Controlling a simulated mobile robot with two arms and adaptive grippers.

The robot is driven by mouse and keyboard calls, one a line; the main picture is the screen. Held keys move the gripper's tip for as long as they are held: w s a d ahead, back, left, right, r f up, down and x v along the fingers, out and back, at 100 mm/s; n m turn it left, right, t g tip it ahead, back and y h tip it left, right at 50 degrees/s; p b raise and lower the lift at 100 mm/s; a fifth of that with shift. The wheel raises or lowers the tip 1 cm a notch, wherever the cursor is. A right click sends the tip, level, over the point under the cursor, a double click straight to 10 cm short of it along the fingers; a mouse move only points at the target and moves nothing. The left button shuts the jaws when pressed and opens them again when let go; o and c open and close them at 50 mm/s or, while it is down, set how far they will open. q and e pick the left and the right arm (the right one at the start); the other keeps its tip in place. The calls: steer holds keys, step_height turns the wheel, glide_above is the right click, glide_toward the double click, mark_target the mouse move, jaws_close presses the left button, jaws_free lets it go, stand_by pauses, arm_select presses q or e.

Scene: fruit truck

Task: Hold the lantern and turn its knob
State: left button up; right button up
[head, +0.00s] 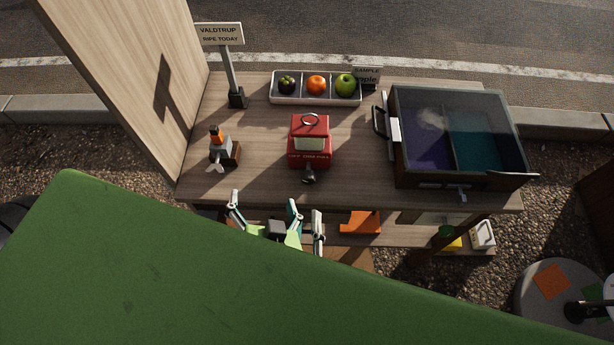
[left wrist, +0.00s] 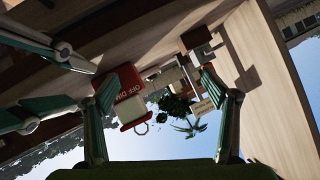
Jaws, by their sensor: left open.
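The red lantern (head: 318,160) stands on the wooden counter, with a ring handle on top and a dark knob (head: 309,177) at its near side. In the left wrist view the lantern (left wrist: 127,92) appears upside down with "OFF DIM ON" lettering. My left gripper (head: 265,202) is open and empty at the counter's front edge, left of and nearer than the lantern. My right gripper (head: 318,228) shows just one finger in the head view, below the knob. In the left wrist view its parts enter at the left; its opening is unclear. Neither gripper touches the lantern.
A green surface (head: 200,260) hides the foreground. On the counter (head: 250,185) are a bottle-like item on a dark block (head: 226,154), a sign post (head: 233,80), a fruit tray (head: 315,101) and a large glass-lidded case (head: 400,160). Bare counter lies either side of the lantern.

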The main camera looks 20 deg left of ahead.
mark_target(310, 138)
arm_select(q)
steer(key=w+d+r+n+t+h, duration=0.2)
steer(key=w+d+r+t, duration=0.2)
steer(key=d+r, duration=0.45)
steer(key=x, duration=1.3)
steer(key=shift+w, duration=0.15)
steer(key=shift+d, duration=0.1)
steer(key=c, duration=1.7)
steer(key=o, duration=0.6)
steer(key=shift+c, duration=1.2)
